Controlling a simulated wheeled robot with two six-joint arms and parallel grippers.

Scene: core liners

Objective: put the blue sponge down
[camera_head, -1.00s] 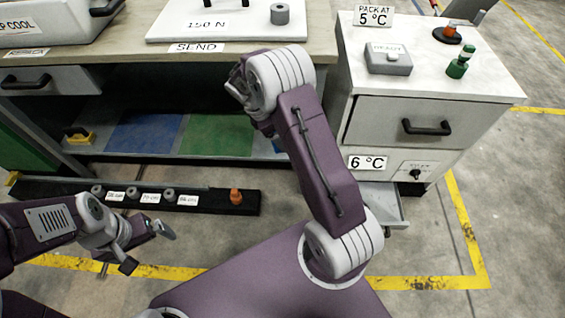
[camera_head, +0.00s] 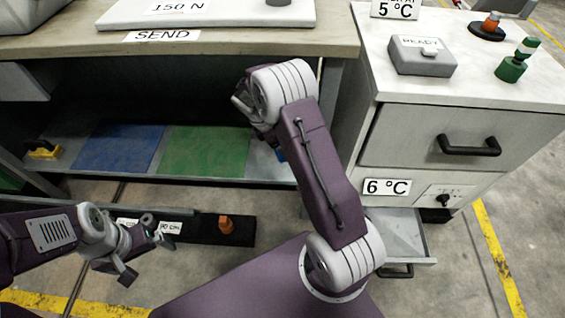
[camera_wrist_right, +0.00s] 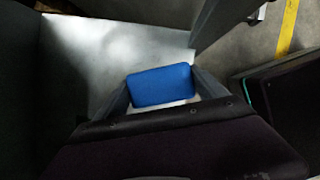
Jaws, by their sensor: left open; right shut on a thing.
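The blue sponge (camera_wrist_right: 162,86) is between the two fingers of my right gripper (camera_wrist_right: 164,90) in the right wrist view, and the gripper is shut on it. A pale metal surface lies below it; I cannot tell whether the sponge touches it. In the head view only a small blue patch (camera_head: 281,155) shows beside my right arm, at the right end of the lower shelf (camera_head: 265,167); the right fingers are hidden there. My left gripper (camera_head: 147,256) is open and empty at the lower left.
The shelf under the bench carries a blue mat (camera_head: 120,148) and a green mat (camera_head: 205,150). A white cabinet (camera_head: 455,85) with an open lower drawer (camera_head: 408,240) stands to the right. A black strip (camera_head: 200,232) with an orange piece (camera_head: 226,224) lies before the shelf.

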